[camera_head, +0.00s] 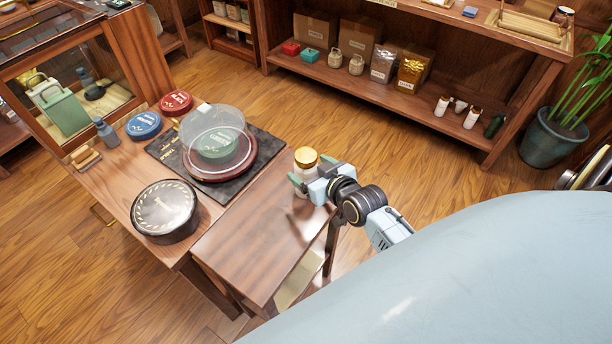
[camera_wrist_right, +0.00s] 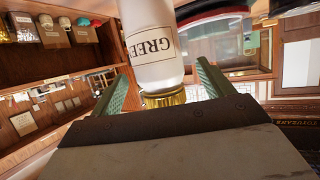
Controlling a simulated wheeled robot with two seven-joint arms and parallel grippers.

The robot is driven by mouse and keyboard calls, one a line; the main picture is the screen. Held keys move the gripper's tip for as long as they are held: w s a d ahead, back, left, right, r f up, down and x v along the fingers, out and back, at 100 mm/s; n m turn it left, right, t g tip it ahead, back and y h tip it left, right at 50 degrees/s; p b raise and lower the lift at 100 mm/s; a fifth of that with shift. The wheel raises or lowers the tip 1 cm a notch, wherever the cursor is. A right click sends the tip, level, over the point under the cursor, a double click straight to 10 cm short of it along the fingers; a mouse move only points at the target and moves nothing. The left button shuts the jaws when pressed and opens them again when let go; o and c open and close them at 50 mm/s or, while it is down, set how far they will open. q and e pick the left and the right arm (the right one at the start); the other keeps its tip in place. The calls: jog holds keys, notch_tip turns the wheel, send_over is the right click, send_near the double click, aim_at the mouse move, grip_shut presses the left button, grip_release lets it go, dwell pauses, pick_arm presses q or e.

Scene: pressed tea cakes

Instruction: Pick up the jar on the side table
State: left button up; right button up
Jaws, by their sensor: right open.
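The jar (camera_head: 306,158) has a white body and a gold lid and stands upright at the far right end of the wooden side table (camera_head: 255,240). My right gripper (camera_head: 311,172) is at the jar, with its green fingers open on either side of it. In the right wrist view the jar (camera_wrist_right: 155,60) appears upside down, with a label reading "GREEN". Its gold lid lies between the two spread fingers of the right gripper (camera_wrist_right: 160,82). I cannot tell whether either finger touches the jar. My left gripper is not in view.
Beside the side table, a larger table holds a dark slate mat (camera_head: 262,140), a clear dome (camera_head: 214,130) over a green tin, a round black tin (camera_head: 164,212), and red and blue tins. The side table's near part is bare. A low shelf (camera_head: 400,100) stands behind.

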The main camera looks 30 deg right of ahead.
jog(key=shift+x, duration=1.5)
jog(key=shift+c, duration=0.4)
jog(key=c, duration=1.2)
